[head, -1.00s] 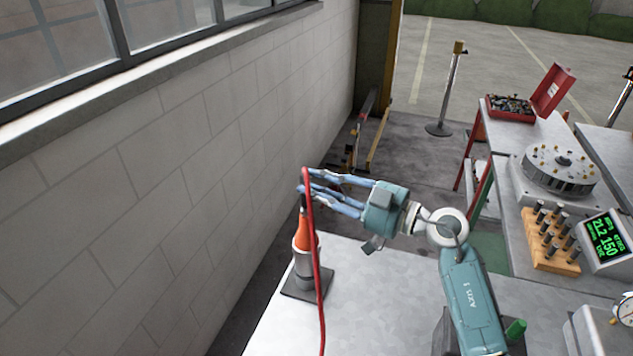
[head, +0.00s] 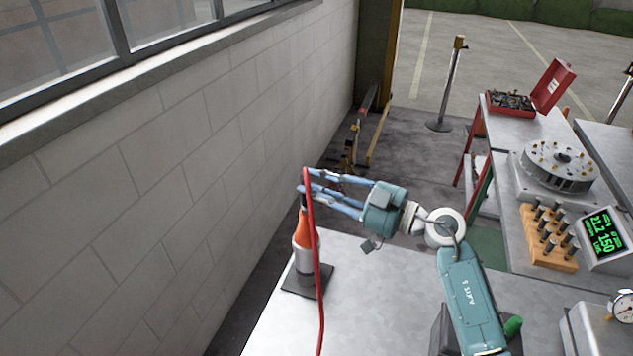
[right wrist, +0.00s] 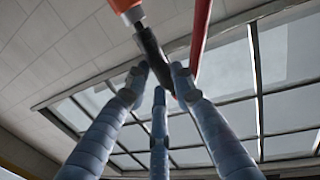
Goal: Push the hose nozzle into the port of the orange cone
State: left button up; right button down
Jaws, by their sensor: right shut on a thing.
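The orange cone (head: 304,234) stands upright on a grey cylinder with a dark square base, at the left end of the grey bench. My right gripper (head: 306,187) reaches in from the right, its blue fingers shut around the dark hose nozzle just above the cone. In the right wrist view the fingertips (right wrist: 155,84) close on the dark nozzle (right wrist: 151,48), which runs in line up to the orange cone (right wrist: 126,5). The port is hidden, so I cannot tell how deep the nozzle sits. The red hose (head: 316,265) loops over the fingertips and hangs down in front of the cone.
A block wall (head: 150,190) with windows runs close along the left. The bench top (head: 375,305) is clear right of the cone. Farther right are a wooden peg block (head: 549,262), a green-lit display (head: 604,236), a round metal part (head: 560,168) and a red toolbox (head: 511,102).

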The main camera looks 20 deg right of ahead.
jog(key=shift+f, duration=0.35)
jog(key=c, duration=1.4)
grip_release()
jog(key=v, duration=1.2)
